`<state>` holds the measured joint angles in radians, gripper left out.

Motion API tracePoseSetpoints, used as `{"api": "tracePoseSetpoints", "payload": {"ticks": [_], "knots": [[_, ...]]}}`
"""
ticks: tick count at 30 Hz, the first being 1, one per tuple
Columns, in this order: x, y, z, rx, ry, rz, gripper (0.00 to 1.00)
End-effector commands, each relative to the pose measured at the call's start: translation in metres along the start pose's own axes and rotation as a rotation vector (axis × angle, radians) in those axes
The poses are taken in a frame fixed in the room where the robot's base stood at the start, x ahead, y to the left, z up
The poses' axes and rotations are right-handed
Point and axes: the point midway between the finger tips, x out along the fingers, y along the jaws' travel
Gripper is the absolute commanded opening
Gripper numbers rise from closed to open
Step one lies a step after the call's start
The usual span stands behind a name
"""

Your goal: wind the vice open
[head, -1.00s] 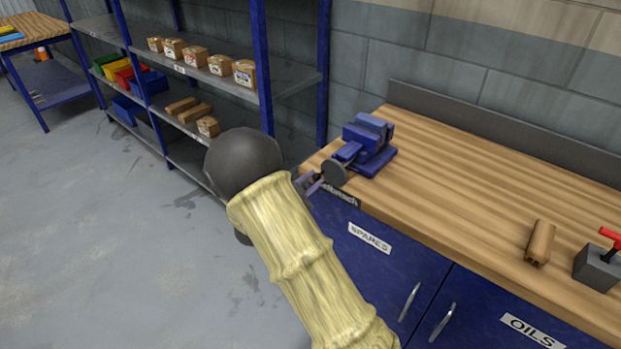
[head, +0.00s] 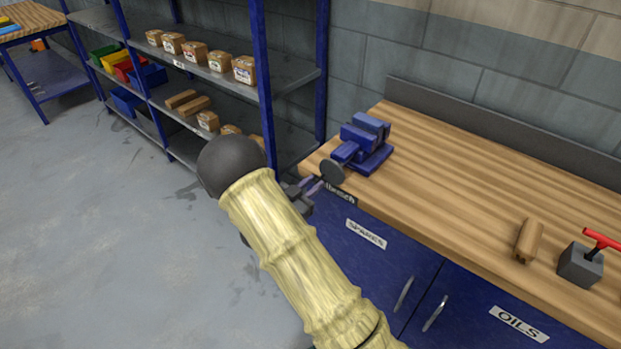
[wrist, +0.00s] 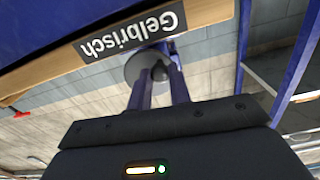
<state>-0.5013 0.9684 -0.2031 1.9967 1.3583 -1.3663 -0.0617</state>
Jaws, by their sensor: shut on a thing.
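The blue vice (head: 363,145) is fixed on the wooden bench near its left front corner. Its round grey handwheel (head: 333,172) sticks out past the front edge. My gripper (head: 318,185) is at the handwheel, partly hidden behind my arm. In the wrist view my gripper's two fingers (wrist: 160,85) reach to the grey handwheel (wrist: 139,66) and are shut on a dark knob (wrist: 160,72) at its face. The vice jaws are close together in the head view; the exact gap is too small to tell.
The bench top (head: 450,185) is clear between the vice and a brown block (head: 528,240). A grey box with a red lever (head: 582,264) stands at the right. Blue cupboards are below the bench. A blue shelf rack (head: 262,90) stands at the left.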

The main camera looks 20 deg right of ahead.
Motion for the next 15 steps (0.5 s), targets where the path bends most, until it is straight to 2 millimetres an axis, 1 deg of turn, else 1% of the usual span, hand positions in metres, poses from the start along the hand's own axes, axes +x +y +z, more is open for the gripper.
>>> {"api": "tracePoseSetpoints", "payload": {"ticks": [3, 11, 15], "knots": [[0.0001, 0.0013, 0.0009, -0.039, -0.002, 0.002, 0.00], [0.0002, 0.0013, 0.0011, -0.045, -0.001, 0.001, 0.00], [0.0001, 0.0027, 0.0007, -0.115, -0.001, 0.001, 0.00]]}}
